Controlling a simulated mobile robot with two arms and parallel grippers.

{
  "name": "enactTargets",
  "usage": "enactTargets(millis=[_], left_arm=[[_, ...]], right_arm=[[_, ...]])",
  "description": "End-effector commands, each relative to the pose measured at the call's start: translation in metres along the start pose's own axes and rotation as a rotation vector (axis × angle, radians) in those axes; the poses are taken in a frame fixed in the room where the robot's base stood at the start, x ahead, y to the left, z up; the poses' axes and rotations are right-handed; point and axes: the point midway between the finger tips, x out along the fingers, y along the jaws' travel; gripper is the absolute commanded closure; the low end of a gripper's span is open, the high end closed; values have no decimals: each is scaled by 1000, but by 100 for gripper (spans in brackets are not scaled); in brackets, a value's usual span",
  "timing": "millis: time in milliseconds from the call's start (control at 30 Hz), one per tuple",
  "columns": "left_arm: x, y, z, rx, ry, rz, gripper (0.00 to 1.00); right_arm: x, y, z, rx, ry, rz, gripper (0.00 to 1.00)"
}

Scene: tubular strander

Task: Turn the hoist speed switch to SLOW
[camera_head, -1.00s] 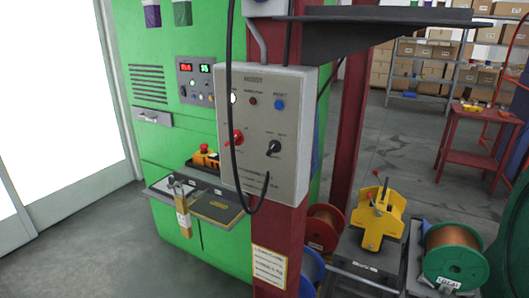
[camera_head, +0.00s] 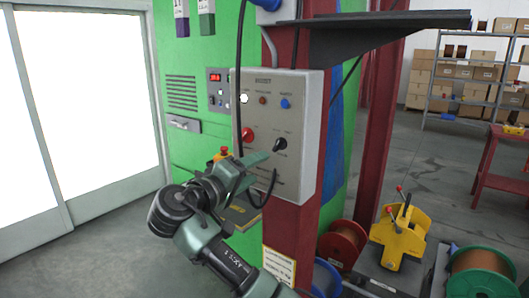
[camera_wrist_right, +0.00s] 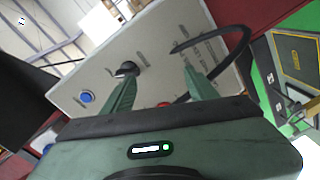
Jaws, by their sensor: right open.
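The grey hoist box (camera_head: 306,110) is fixed to a dark red column. Its black rotary switch (camera_head: 280,145) is at the lower right of the panel; its labels are too small to read. My right gripper (camera_head: 264,167) is open and empty in front of the panel, just below and left of the black switch. In the right wrist view the black switch (camera_wrist_right: 126,69) shows close to the tip of the left-hand finger, with my gripper (camera_wrist_right: 160,77) open around bare panel. I cannot tell whether the finger touches the switch. My left gripper is out of view.
A red switch (camera_head: 248,134) sits left of the black one, with a blue button (camera_head: 285,103) above. A black cable loops down the box front by my gripper. A dark shelf (camera_head: 390,28) juts out above. Spools and a yellow device (camera_head: 398,235) stand at the lower right.

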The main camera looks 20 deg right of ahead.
Motion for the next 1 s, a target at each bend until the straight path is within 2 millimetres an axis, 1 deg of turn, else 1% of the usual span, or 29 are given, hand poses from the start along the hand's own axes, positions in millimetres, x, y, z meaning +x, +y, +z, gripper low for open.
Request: enactTargets(millis=[33, 100, 200, 267, 500, 633, 800, 1000], left_arm=[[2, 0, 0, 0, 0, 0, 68], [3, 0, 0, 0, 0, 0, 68], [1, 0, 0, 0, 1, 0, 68], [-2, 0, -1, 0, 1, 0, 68], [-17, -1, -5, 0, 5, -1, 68], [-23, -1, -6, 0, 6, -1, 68], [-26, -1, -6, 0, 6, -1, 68], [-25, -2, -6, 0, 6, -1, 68]], right_arm=[[-9, 21, -3, 34, -4, 33, 42], [-17, 40, -4, 64, -15, 62, 42], [-19, 52, -4, 82, -23, 79, 42], [-13, 54, -4, 83, -25, 82, 42], [25, 57, -4, 78, -25, 80, 42], [43, 57, -3, 78, -24, 78, 42], [55, 56, -2, 80, -23, 77, 42], [56, 55, -2, 80, -22, 76, 42]])
